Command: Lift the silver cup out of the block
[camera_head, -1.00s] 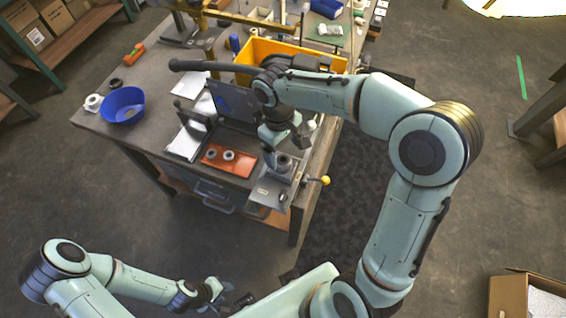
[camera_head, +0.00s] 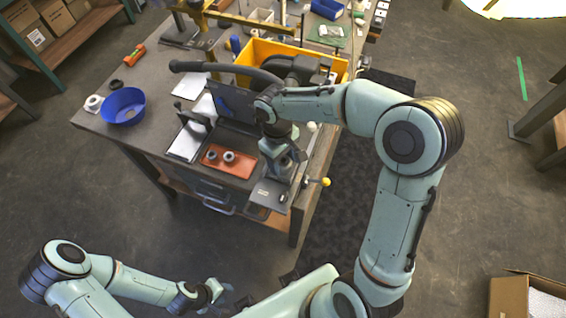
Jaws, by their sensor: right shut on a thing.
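The grey block (camera_head: 268,193) is at the front right corner of the workbench, with a yellow-knobbed lever (camera_head: 322,182) at its right side. My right gripper (camera_head: 287,165) points down at the block's upper part and is shut on the silver cup. The cup is almost wholly hidden behind the gripper, so I cannot tell how deep it sits in the block. My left gripper (camera_head: 222,293) hangs low in front of the bench, far from the block. It is too small and unclear to read its fingers.
An orange tray (camera_head: 212,167) with two small grey rings lies just left of the block. A dark upright panel (camera_head: 232,104) stands behind it. A yellow bin (camera_head: 256,48) is at the back, and a blue bowl (camera_head: 123,118) at the left.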

